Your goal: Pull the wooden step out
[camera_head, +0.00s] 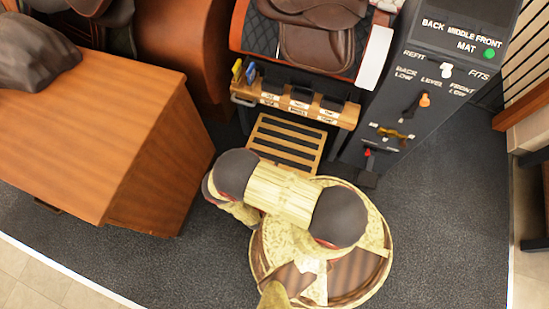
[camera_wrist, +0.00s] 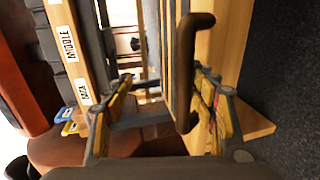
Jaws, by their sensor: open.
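The wooden step (camera_head: 285,143) shows as a slatted panel below the wooden shelf in the head view, its near end hidden by my arm. In the wrist view its pale wood (camera_wrist: 221,40) stands on the right, with a dark bar handle (camera_wrist: 188,70) along it. My gripper (camera_wrist: 162,82) is open in the wrist view. The handle appears between the fingers, closer to the right finger; whether it touches is unclear. In the head view my gripper is hidden under my arm.
A labelled wooden shelf (camera_head: 295,101) sits above the step, under a brown saddle (camera_head: 318,45). A grey control panel (camera_head: 410,110) with levers stands at the right. A wooden cabinet (camera_head: 100,140) stands at the left. Dark carpet (camera_head: 450,220) is open at the right.

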